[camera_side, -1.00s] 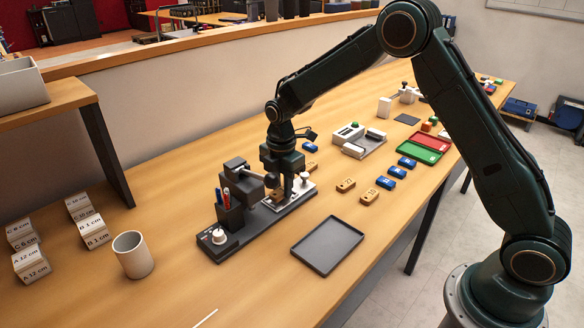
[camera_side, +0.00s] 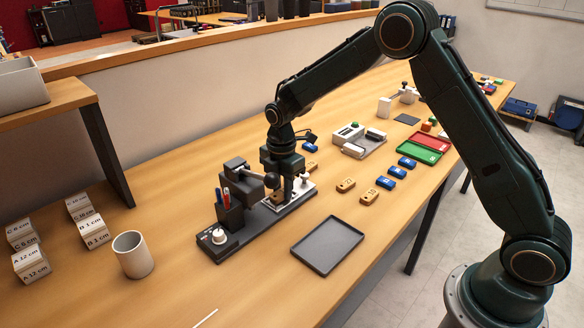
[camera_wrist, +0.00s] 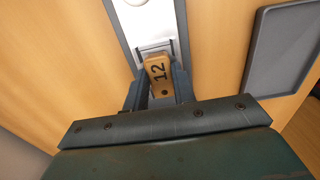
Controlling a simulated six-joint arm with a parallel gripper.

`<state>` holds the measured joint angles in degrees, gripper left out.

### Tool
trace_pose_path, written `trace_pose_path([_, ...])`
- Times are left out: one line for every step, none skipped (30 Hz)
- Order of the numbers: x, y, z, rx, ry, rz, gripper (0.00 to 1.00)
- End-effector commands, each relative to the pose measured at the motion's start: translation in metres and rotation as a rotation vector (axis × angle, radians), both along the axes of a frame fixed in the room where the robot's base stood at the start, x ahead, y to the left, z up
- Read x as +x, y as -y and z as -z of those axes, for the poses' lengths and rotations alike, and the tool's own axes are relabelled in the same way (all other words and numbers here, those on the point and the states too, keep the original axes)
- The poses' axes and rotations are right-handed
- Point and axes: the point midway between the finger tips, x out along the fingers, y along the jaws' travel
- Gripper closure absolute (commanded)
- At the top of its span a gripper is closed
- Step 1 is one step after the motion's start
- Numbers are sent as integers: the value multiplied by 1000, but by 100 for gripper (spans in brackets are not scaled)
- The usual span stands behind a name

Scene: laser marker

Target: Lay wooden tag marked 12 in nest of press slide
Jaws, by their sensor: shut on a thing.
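The wooden tag marked 12 (camera_wrist: 158,72) is between my fingers in the wrist view, its number facing up. My gripper (camera_wrist: 158,90) is shut on it. In the side view my gripper (camera_side: 280,195) is low over the light slide plate of the press (camera_side: 302,190), and the tag is mostly hidden there. In the wrist view the tag's far end lies over the dark-edged nest (camera_wrist: 156,45) on the pale slide. I cannot tell whether the tag touches the nest floor.
The press's dark body and lever (camera_side: 240,180) stand just left of my gripper. A dark empty tray (camera_side: 328,245) lies in front. Two other wooden tags (camera_side: 346,185) and several blue tags (camera_side: 397,172) lie to the right. A cup (camera_side: 132,254) stands at left.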

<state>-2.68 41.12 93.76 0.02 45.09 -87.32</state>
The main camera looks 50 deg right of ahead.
Motion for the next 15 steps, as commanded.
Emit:
trace_pose_path([0,0,1,0,0,0,95])
trace_pose_path([0,0,1,0,0,0,95])
trace_pose_path([0,0,1,0,0,0,95])
trace_pose_path([0,0,1,0,0,0,95])
trace_pose_path([0,0,1,0,0,0,95])
trace_pose_path([0,0,1,0,0,0,95])
trace_pose_path([0,0,1,0,0,0,95])
trace_pose_path([0,0,1,0,0,0,95])
trace_pose_path([0,0,1,0,0,0,95])
trace_pose_path([0,0,1,0,0,0,95])
trace_pose_path([0,0,1,0,0,0,95])
trace_pose_path([0,0,1,0,0,0,95])
trace_pose_path([0,0,1,0,0,0,95])
trace_pose_path([0,0,1,0,0,0,70])
trace_pose_path([0,0,1,0,0,0,62])
